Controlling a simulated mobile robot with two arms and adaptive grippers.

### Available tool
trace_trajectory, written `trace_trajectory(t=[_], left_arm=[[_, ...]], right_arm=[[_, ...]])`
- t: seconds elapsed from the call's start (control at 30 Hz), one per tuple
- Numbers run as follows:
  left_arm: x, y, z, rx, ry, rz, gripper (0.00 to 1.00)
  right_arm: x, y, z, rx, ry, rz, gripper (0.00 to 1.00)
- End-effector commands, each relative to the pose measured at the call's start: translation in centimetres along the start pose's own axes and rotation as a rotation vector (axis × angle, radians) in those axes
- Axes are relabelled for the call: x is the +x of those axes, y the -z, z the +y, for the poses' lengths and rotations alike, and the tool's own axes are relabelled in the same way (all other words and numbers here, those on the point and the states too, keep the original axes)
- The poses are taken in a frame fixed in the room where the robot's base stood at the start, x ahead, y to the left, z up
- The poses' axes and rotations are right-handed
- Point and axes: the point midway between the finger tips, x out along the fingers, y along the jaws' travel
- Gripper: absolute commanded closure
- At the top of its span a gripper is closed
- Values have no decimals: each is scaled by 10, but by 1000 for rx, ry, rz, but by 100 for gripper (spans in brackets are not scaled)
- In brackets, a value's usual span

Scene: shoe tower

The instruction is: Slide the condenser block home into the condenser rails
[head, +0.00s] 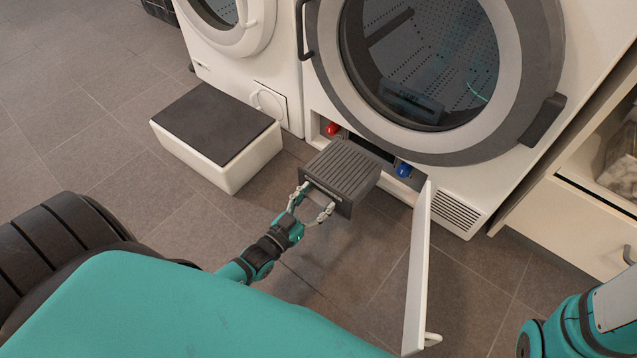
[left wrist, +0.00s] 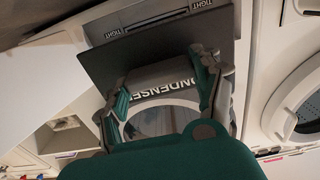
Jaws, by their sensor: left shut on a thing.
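The condenser block (head: 345,168) is a dark grey, ribbed box held level at the low opening (head: 371,150) under the dryer's round door. Most of its length stands out in front of the dryer. I cannot tell whether its far end is inside the opening; the condenser rails are hidden. My left gripper (head: 312,204) is shut on the block's front handle. In the left wrist view the fingers (left wrist: 165,95) straddle the handle lettered CONDENSER, before the dark front plate (left wrist: 150,50). A red knob (head: 333,128) and a blue knob (head: 403,170) flank the opening. My right gripper is out of view.
The white flap (head: 418,268) hangs open to the right of the block. A white step with a dark top (head: 212,122) stands to the left. A cabinet with a drawer (head: 575,225) is at the right. Tiled floor lies clear below the block.

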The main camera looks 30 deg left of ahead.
Motion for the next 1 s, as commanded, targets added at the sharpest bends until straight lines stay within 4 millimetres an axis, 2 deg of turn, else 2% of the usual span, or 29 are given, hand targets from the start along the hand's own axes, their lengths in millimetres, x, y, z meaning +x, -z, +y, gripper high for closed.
trace_trajectory(t=[0.27,0.7,1.0], left_arm=[[1,3,0,4,4,9,90],[40,2,0,3,3,12,90],[56,2,0,2,3,10,90]], right_arm=[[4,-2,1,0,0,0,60],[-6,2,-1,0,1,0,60],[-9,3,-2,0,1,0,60]])
